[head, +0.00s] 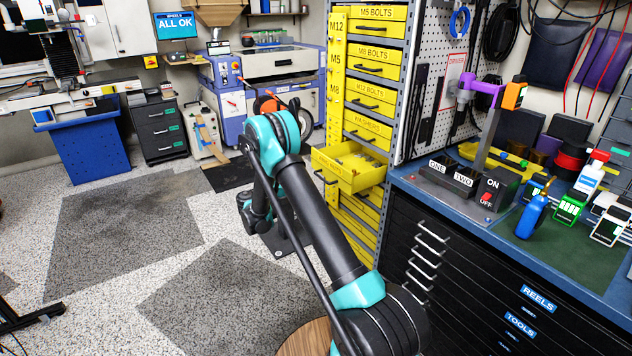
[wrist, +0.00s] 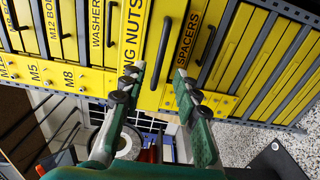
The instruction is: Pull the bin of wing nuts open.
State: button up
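The bin of wing nuts (head: 330,167) is a yellow drawer that sticks out of the tall yellow cabinet, just below the washers drawer, with small pale pieces inside. In the wrist view its front (wrist: 139,38) reads "...NG NUTS", the first letters hidden by a finger. Its black bar handle (wrist: 163,45) runs up the picture, its lower end between my fingers. My gripper (wrist: 159,72) is open, one fingertip on each side of the handle with gaps; I cannot tell how far the handle is in depth. In the head view my arm hides the fingertips.
The washers drawer (head: 366,133) above and the other cabinet drawers are shut. The spacers drawer (wrist: 188,38) lies beside the bin in the wrist view. A blue workbench (head: 470,222) with tools stands right of the cabinet. Speckled floor (head: 105,285) is clear on the left.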

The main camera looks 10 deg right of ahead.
jog(key=shift+v, duration=2.25)
jog(key=s+d+r+g+y, duration=0.1)
jog(key=s+d+r+y, duration=0.3)
jog(key=s, duration=0.3)
jog(key=s+d+r+g+y, duration=0.1)
jog(key=s+d+r+y, duration=0.1)
jog(key=s+d+y, duration=0.35)
jog(key=s+a+f+m+y, duration=0.1)
jog(key=s+a+y, duration=0.1)
jog(key=s, duration=0.7)
jog(key=s+a+f+m+y, duration=0.1)
jog(key=s+a+y, duration=0.1)
jog(key=s, duration=0.8)
jog(key=s+a+f+m+y, duration=0.1)
jog(key=s+a+m+y, duration=0.1)
jog(key=s, duration=0.8)
jog(key=shift+a+y, duration=0.3)
jog(key=shift+y, duration=0.45)
